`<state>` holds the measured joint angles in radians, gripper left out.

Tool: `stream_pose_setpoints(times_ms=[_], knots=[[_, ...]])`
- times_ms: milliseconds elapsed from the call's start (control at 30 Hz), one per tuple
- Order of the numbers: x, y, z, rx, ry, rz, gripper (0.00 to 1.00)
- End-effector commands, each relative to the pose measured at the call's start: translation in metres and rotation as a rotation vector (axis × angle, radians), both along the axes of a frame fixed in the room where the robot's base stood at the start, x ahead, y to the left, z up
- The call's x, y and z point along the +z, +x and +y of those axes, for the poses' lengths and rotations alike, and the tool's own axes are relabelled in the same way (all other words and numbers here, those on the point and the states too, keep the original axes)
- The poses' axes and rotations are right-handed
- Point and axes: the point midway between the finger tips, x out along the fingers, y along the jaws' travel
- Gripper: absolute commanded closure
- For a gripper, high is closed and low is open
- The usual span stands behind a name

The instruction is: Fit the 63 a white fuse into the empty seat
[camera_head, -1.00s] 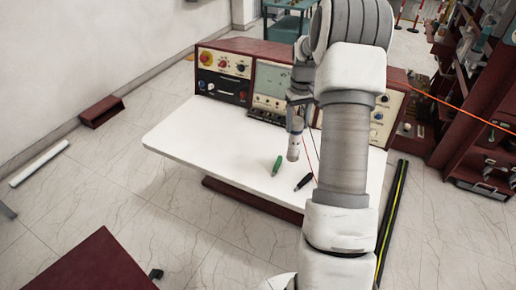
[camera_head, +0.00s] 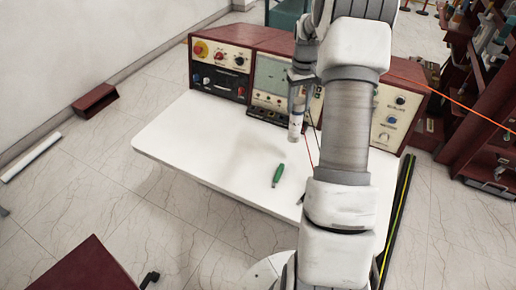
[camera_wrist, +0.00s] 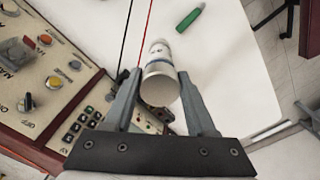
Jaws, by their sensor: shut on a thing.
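My gripper (camera_wrist: 160,98) is shut on the white fuse (camera_wrist: 159,77), a white cylinder with a blue-grey band and a pale metal end cap. In the head view my gripper (camera_head: 298,90) holds the fuse (camera_head: 296,122) roughly upright above the white table, in front of the console panels (camera_head: 273,78). The fuse's printed rating is too small to read. I cannot make out the empty seat. My arm hides part of the console and the right side of the table.
Thin red and black leads hang near the fuse. The left part of the tabletop is clear. A dark red shelf (camera_head: 490,120) stands at the right.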

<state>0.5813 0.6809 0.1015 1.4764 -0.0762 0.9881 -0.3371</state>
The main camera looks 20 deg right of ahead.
Motion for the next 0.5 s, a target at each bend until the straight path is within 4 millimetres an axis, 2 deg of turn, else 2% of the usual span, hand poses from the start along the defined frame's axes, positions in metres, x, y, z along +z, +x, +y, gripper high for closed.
stream_pose_setpoints(times_ms=[167,500], knots=[[-0.012,0.006,0.022,0.006,0.001,0.002,1.0],[-0.056,0.028,0.091,0.005,0.001,0.0,1.0]])
